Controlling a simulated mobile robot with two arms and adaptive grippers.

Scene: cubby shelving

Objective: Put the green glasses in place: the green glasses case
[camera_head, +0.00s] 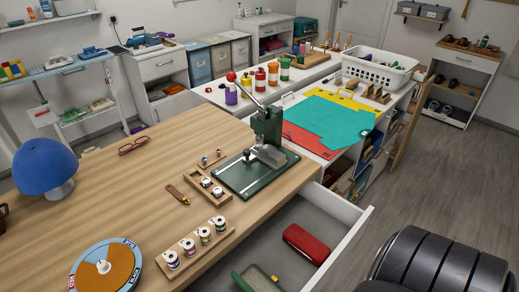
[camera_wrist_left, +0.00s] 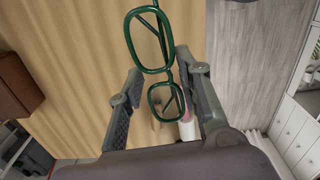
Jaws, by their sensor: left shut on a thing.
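The green glasses (camera_wrist_left: 151,70) have thick dark green rims and show in the left wrist view. My left gripper (camera_wrist_left: 161,72) is shut on them, with one lens up beyond the fingertips and the other between the fingers. The exact contact points are hard to see. In the head view, the green glasses case (camera_head: 258,279) lies open in the pulled-out drawer, near the bottom edge and partly cut off. Neither gripper shows in the head view, and my right gripper is in no view.
A red case (camera_head: 306,243) lies in the same white drawer (camera_head: 346,246). On the wooden table are red glasses (camera_head: 133,146), a blue-domed lamp (camera_head: 44,168), a green press (camera_head: 264,150), a spool rack (camera_head: 196,246) and a round disc (camera_head: 106,268). The drawer floor between the cases is bare.

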